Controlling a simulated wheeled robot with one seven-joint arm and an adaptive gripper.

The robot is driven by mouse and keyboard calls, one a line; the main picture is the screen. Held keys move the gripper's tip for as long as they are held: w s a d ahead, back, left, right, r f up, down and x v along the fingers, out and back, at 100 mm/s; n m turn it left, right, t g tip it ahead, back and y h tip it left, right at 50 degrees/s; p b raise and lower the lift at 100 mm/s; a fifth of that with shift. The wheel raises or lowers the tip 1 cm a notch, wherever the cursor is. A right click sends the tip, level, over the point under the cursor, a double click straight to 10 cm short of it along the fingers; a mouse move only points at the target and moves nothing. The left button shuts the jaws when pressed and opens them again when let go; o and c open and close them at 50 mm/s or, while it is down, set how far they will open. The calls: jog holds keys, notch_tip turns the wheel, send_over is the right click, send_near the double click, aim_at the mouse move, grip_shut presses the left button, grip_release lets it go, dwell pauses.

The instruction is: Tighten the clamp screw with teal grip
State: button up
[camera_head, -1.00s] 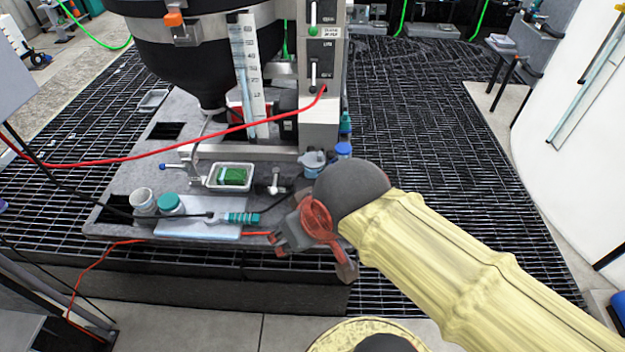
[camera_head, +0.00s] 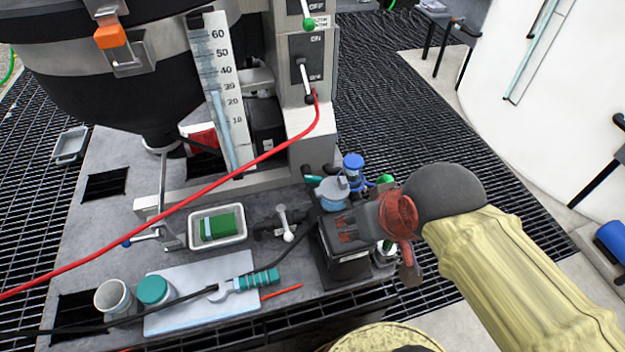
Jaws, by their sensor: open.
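A small teal grip (camera_head: 313,180) shows behind my gripper, beside a light blue round part (camera_head: 333,193) at the right of the bench; I cannot tell for certain that it is the clamp screw's. A tool with a ribbed teal handle (camera_head: 260,281) lies on a pale board (camera_head: 190,318) at the front. My gripper (camera_head: 345,228), grey and red, is open above the right end of the bench, over a dark block (camera_head: 342,268). It is in front of and below the light blue part. The gap between its fingers is hard to see.
A red cable (camera_head: 215,192) crosses in front of the black hopper (camera_head: 110,85) to the switch panel (camera_head: 303,65). A white tray with a green pad (camera_head: 218,226), a metal T-handle (camera_head: 285,223), a teal-lidded jar (camera_head: 154,290) and a blue knob (camera_head: 353,162) stand around.

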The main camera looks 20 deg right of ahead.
jog(key=shift+w, duration=0.1)
jog(key=shift+c, duration=0.8)
jog(key=w+r+n+p, duration=0.1)
jog(key=w, duration=0.1)
jog(key=w+r+p, duration=0.1)
jog(key=w, duration=0.2)
jog(key=w+r+n+g+p, duration=0.1)
jog(key=w+p, duration=0.1)
jog(key=shift+w+r+n, duration=0.15)
jog(key=shift+w+n, duration=0.15)
jog(key=shift+w, duration=0.05)
jog(key=shift+c, duration=1.1)
jog(key=n+g+p, duration=0.5)
jog(key=n+p, duration=0.6)
jog(key=p, duration=0.2)
send_over(315, 177)
notch_tip(315, 177, down, 17)
jog(key=shift+f, duration=0.15)
notch_tip(315, 177, down, 8)
jog(key=shift+r+b, duration=0.15)
jog(key=shift+b, duration=0.9)
